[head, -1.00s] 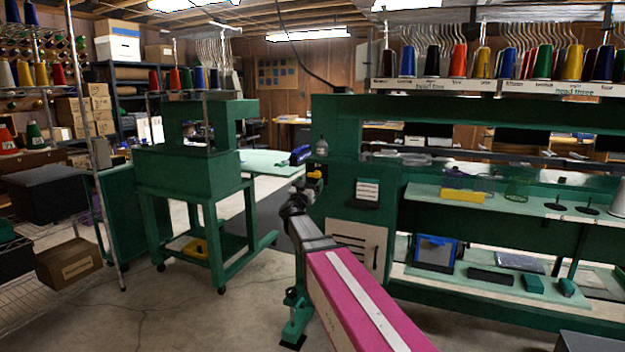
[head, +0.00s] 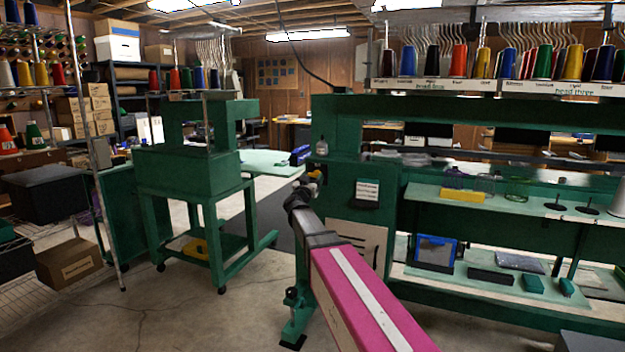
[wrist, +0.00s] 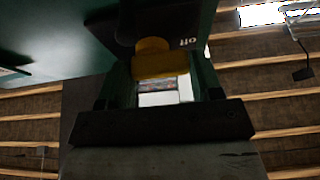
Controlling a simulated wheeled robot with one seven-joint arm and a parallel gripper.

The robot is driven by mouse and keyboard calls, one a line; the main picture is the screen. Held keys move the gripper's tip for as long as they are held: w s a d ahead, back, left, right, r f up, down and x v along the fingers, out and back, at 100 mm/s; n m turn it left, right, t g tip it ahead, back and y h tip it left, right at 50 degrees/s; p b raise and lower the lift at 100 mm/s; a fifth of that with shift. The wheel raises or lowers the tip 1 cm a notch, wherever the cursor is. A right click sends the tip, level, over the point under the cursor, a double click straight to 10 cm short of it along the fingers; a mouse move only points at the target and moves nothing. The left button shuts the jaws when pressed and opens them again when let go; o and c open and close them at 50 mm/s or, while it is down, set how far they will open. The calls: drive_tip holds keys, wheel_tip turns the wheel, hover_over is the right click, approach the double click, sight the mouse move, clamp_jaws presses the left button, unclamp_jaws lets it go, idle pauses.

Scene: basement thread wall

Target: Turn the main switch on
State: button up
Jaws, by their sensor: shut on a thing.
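In the head view the yellow handle (head: 315,174) is small, on the left end of the large green machine. My gripper (wrist: 160,82) has a finger on each side of the yellow handle and is shut on it. In the head view my gripper (head: 306,184) is at the switch, partly hidden by my own wrist. The handle's exact angle is hard to tell.
The green machine (head: 335,110) runs along the right, with a white-labelled plate (head: 367,193) just right of the switch. A smaller green machine on a wheeled stand (head: 190,180) is at the left. Concrete floor (head: 190,315) is free between them and in front.

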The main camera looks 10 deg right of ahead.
drive_tip(key=shift+m+h, duration=0.3)
drive_tip(key=m+g+h, duration=0.1)
drive_tip(key=m, duration=0.2)
drive_tip(key=m+g+h, duration=0.1)
drive_tip(key=m, duration=0.2)
drive_tip(key=shift+w+a+r, duration=0.1)
drive_tip(key=shift+r, duration=0.05)
drive_tip(key=m+g, duration=0.1)
drive_tip(key=m, duration=0.2)
drive_tip(key=m+g+h, duration=0.1)
drive_tip(key=m+g, duration=0.1)
drive_tip(key=m, duration=0.1)
drive_tip(key=shift+r+m, duration=0.15)
drive_tip(key=shift+m, duration=0.15)
drive_tip(key=m+g, duration=0.2)
drive_tip(key=m, duration=0.3)
drive_tip(key=shift+r, duration=0.15)
drive_tip(key=shift+m+g+y, duration=0.4)
drive_tip(key=shift+m+g, duration=0.3)
drive_tip(key=shift+m, duration=1.4)
drive_tip(key=o, duration=0.9)
drive_tip(key=shift+r, duration=0.1)
drive_tip(key=shift+s, duration=0.2)
